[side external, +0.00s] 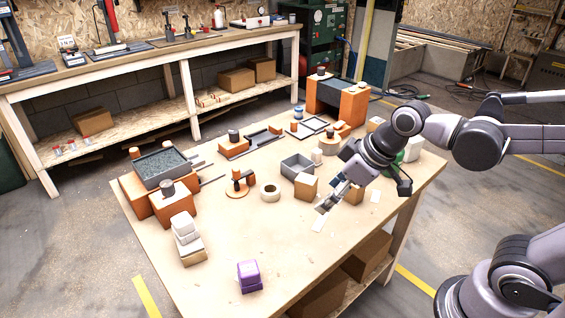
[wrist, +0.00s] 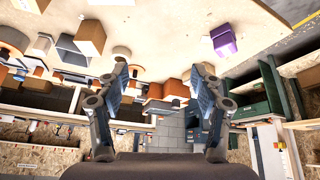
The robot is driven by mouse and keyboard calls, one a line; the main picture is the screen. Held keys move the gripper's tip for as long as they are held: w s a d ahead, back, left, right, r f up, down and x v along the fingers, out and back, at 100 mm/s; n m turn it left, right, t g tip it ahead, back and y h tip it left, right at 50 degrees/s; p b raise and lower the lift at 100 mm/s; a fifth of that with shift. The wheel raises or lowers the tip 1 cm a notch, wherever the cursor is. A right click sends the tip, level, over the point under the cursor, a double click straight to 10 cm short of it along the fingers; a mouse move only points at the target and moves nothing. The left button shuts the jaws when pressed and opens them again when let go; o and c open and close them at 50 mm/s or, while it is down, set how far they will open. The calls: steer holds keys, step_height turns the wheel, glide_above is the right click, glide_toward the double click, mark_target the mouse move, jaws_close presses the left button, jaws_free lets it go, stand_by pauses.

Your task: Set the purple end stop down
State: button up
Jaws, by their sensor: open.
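The purple end stop (side external: 249,276) is a small stepped block standing on the tabletop near the front edge in the side view. It also shows in the wrist view (wrist: 223,41), at the upper right, apart from my fingers. My gripper (side external: 328,203) is above the table's right half, behind and to the right of the purple end stop, with clear space between them. In the wrist view my gripper (wrist: 158,75) has its two fingers spread wide with nothing between them.
A cardboard-coloured block (side external: 306,187) and a grey open bin (side external: 297,166) stand just left of my gripper. A white stepped block (side external: 185,228) on a tan block is at the table's left. An orange stand with a grey tray (side external: 160,165) is behind it. The front middle is clear.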

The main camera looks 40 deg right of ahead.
steer(key=s+d+m+t+h, duration=0.1)
steer(key=s+d+m, duration=0.2)
steer(key=d, duration=0.3)
steer(key=shift+m+t+h, duration=0.3)
steer(key=shift+m, duration=0.4)
